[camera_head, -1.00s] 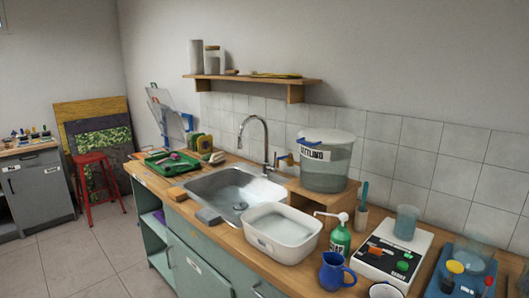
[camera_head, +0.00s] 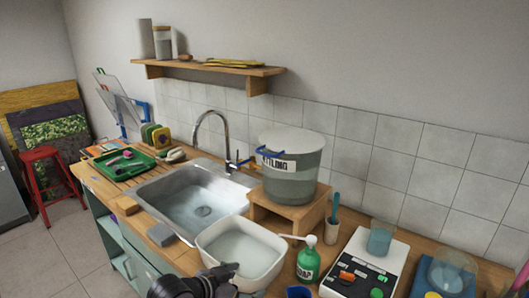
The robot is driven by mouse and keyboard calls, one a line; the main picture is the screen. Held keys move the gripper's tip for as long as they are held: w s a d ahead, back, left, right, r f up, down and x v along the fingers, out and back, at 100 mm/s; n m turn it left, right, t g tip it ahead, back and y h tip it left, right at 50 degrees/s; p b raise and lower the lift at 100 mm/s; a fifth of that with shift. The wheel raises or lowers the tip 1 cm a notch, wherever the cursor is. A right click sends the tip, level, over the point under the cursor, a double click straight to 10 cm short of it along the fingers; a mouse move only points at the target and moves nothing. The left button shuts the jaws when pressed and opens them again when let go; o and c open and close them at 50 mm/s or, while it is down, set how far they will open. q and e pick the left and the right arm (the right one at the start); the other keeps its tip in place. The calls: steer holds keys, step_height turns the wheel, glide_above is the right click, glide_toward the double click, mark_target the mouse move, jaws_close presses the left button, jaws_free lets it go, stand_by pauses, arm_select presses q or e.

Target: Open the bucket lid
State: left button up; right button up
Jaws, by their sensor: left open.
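A blue handle piece shows at the bucket's left side near the rim. My left gripper (camera_head: 236,277) is black, open and empty at the bottom edge, in front of and below the bucket, close to the white basin's front. Part of it is cut off by the frame. My right gripper is not in view.
A white basin (camera_head: 205,238) of water stands between my left gripper and the bucket. The steel sink (camera_head: 150,195) and its faucet (camera_head: 226,140) are left of the bucket. A green pump bottle (camera_head: 308,262) and a scale (camera_head: 355,275) stand to the right. A shelf (camera_head: 210,68) hangs above.

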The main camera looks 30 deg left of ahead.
arm_select(q)
steer(key=w+a+r+t, duration=0.3)
steer(key=w+a+r, duration=0.25)
steer(key=r, duration=0.55)
steer(key=n+t, duration=0.1)
steer(key=t, duration=0.3)
glide_toward(265, 154)
steer(key=w+p, duration=0.2)
steer(key=w, duration=0.2)
steer(key=w+p, duration=0.3)
steer(key=w, duration=0.2)
steer(key=shift+w+d+f+p, duration=0.1)
steer(key=shift+w+d+p, duration=0.1)
steer(key=shift+w+p, duration=0.1)
steer(key=shift+w, duration=0.45)
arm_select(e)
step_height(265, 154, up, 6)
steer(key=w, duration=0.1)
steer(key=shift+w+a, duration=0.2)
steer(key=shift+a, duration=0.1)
arm_select(q)
steer(key=shift+c, duration=0.5)
